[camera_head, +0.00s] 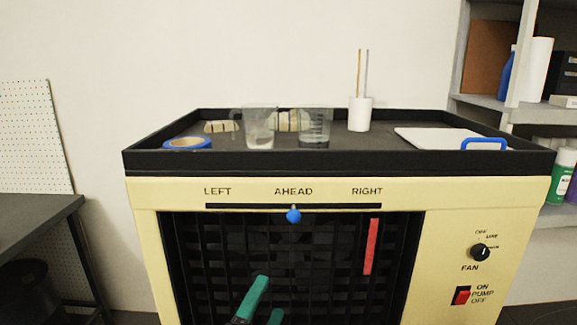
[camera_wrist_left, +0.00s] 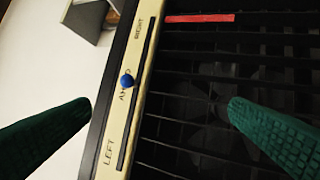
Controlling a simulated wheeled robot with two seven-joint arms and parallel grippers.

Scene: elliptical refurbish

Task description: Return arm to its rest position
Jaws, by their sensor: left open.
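My left gripper (camera_head: 262,301) is in front of the dark grille at the bottom of the head view, with green fingers. The left wrist view also shows its two green fingers (camera_wrist_left: 160,113), spread wide apart with nothing between them in grasp. The blue slider knob (camera_head: 293,215) sits in its slot below the word AHEAD. The knob also shows in the left wrist view (camera_wrist_left: 126,81), seen between the fingers and apart from both. My right gripper does not show in either view.
The cream cooler unit (camera_head: 452,210) has a fan knob (camera_head: 480,252), a red pump switch (camera_head: 461,296) and a red strip (camera_head: 371,247) on the grille. Its black top tray (camera_head: 340,163) holds blue tape (camera_head: 187,143), jugs and a white board. A dark table (camera_head: 35,212) stands left.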

